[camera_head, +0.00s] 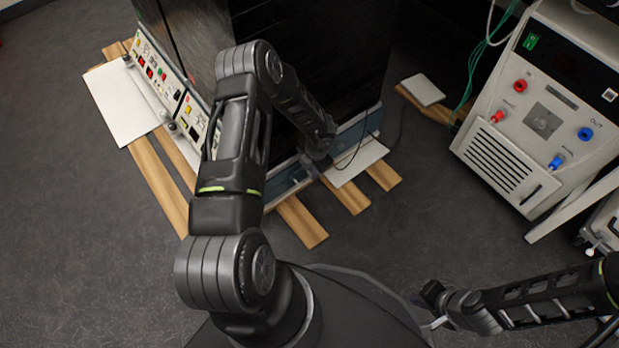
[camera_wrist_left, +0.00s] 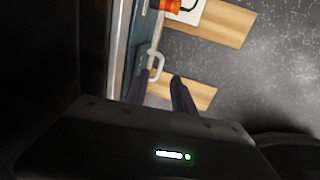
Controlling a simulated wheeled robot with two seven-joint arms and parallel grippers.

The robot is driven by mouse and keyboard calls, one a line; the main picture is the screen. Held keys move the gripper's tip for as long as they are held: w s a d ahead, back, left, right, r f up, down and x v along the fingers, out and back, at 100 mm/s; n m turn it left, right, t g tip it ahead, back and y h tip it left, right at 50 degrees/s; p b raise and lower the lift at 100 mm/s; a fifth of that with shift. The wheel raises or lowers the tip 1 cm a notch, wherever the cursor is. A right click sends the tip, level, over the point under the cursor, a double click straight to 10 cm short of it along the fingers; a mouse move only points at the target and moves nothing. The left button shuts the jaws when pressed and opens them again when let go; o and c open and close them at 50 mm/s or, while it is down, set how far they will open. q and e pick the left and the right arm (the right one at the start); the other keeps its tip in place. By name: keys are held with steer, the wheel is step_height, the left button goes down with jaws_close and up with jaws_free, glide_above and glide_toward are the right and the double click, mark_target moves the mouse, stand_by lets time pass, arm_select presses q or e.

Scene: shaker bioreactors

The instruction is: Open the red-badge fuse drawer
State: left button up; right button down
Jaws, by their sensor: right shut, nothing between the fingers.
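A blue-grey front strip (camera_head: 358,128) runs along the base of the black cabinet. In the left wrist view the strip (camera_wrist_left: 131,58) carries a pale looped handle (camera_wrist_left: 156,66). My left gripper (camera_head: 308,172) is low in front of this strip, partly hidden by its own arm. In the left wrist view its two dark fingers (camera_wrist_left: 161,85) are apart, with the handle just beyond and between their tips; I cannot tell whether they touch it. No red badge can be made out on the strip. My right gripper (camera_head: 434,322) is shut and empty at the lower right, away from the cabinet.
The black cabinet (camera_head: 350,50) stands on wooden planks (camera_head: 300,222). A control panel (camera_head: 160,75) is on its left side. An orange-red object (camera_wrist_left: 168,4) lies near the strip. A white instrument (camera_head: 540,110) stands at right.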

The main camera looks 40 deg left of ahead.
mark_target(308, 180)
arm_select(q)
steer(key=f+b, duration=0.1)
steer(key=f, duration=0.3)
steer(key=a+f+b, duration=0.1)
steer(key=f, duration=0.1)
steer(key=shift+w+f+b, duration=0.1)
steer(key=shift+f+b, duration=0.1)
steer(key=shift+b, duration=0.1)
jaws_close()
stand_by(1.1)
